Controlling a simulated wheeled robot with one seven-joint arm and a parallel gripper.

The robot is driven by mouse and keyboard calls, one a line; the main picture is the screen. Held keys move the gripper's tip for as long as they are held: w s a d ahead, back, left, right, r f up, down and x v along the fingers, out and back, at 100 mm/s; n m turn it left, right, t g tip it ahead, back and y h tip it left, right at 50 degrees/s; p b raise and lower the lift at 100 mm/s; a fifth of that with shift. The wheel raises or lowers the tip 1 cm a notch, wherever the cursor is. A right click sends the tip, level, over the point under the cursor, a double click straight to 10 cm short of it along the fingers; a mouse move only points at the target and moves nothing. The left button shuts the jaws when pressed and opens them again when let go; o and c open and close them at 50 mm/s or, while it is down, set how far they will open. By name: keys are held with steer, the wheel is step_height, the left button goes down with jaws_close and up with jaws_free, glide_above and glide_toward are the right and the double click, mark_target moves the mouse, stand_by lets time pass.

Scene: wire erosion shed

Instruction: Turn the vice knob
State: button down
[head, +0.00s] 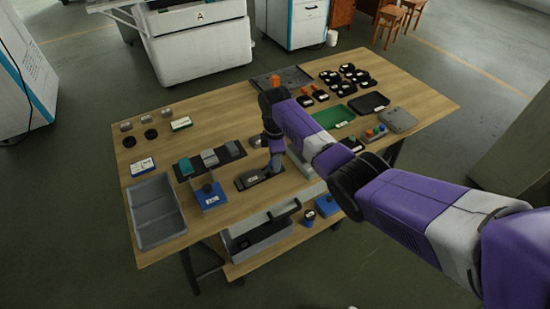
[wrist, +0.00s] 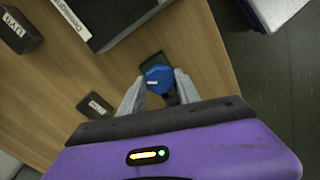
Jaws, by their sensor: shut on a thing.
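The blue knob (wrist: 158,78), with a small white mark on its face, shows in the wrist view on a small dark base. My gripper (wrist: 158,88) is shut on it, one pale finger at each side. In the head view my gripper (head: 275,166) points down at the front middle of the wooden table, at a dark block with a white label (head: 256,177). The knob itself is hidden there behind my gripper. I cannot make out the vice's jaws in either view.
A blue-based device (head: 211,197) and a grey tray (head: 157,212) stand to the left on the wooden table (head: 215,110). A green tray (head: 333,115) and several small black parts lie at the right. A dark labelled block (wrist: 18,30) shows in the wrist view.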

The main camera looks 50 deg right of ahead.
steer(key=m+p, duration=0.1)
steer(key=m, duration=0.5)
steer(key=shift+r, duration=0.1)
steer(key=m, duration=0.6)
steer(key=shift+p, duration=0.3)
steer(key=m, duration=1.2)
steer(key=c, duration=0.9)
jaws_free()
steer(key=shift+o, duration=0.2)
